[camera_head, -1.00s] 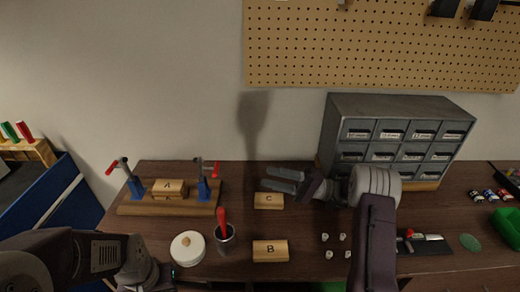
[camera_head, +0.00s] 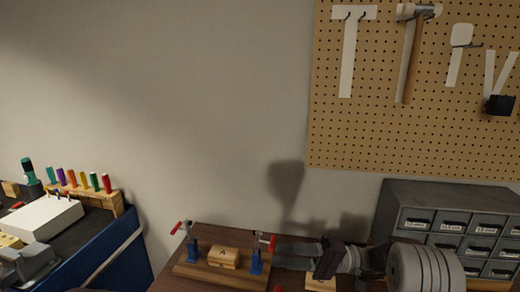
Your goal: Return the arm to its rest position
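My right arm (camera_head: 425,268) reaches in from the lower right. My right gripper (camera_head: 292,254) points left, its two grey fingers spread apart with nothing seen between them. The fingertips are just right of the red-handled clamp at the right end of the clamp board. A wooden block (camera_head: 320,284) marked C in the earlier view sits below the gripper, partly hidden by it and cut by the bottom edge. My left gripper is out of view.
Block A (camera_head: 223,257) sits between two blue clamps (camera_head: 256,262) on a wooden board (camera_head: 205,277). The grey drawer cabinet (camera_head: 450,195) stands behind my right arm. Tools hang on the pegboard (camera_head: 370,140). A side bench with a white box (camera_head: 40,218) is at left.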

